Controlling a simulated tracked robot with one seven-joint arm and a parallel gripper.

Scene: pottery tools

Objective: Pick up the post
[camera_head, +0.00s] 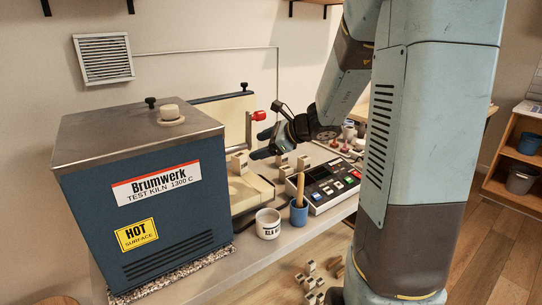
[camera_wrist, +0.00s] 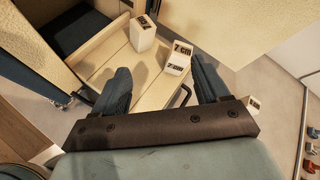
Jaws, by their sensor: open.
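Several pale posts are in view, and I cannot tell which one the task means. In the wrist view a tall post (camera_wrist: 143,33) with a dark mark stands on a cream slab (camera_wrist: 148,75).
The blue kiln (camera_head: 145,185) is on the left, its door swung open with a red knob (camera_head: 258,115). A white cup (camera_head: 268,223), a blue cup (camera_head: 299,212) with a wooden handle, and a control box (camera_head: 328,186) stand in front. Several blocks (camera_head: 311,284) lie below.

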